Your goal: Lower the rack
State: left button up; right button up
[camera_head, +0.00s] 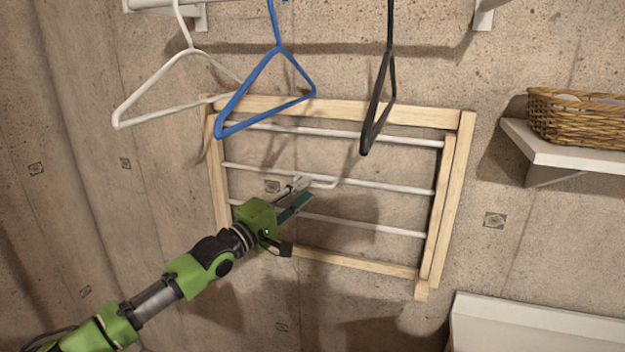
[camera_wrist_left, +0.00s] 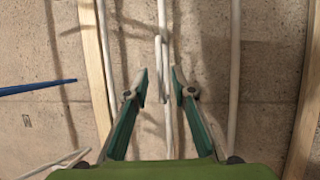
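The rack (camera_head: 455,200) is a pale wooden frame with several white rods, folded flat against the concrete wall in the head view. A small white loop handle (camera_head: 325,183) sits at its middle rod. My left gripper (camera_head: 302,195) is in front of the rack's middle, close to this handle. In the left wrist view the two fingers of my gripper (camera_wrist_left: 160,82) are apart. The white handle (camera_wrist_left: 160,50) and a rod show between and beyond the fingertips; I cannot tell whether the fingers touch them. My right gripper is not in view.
A white hanger (camera_head: 150,105), a blue hanger (camera_head: 265,70) and a black hanger (camera_head: 376,105) hang in front of the rack's upper part. A wicker basket (camera_head: 580,118) stands on a white shelf (camera_head: 560,152) at right. A white surface (camera_head: 540,325) is at lower right.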

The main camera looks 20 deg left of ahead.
aim_at(312, 185)
pick_arm(q)
jog(key=x, duration=0.4)
jog(key=shift+p, duration=0.4)
grip_shut()
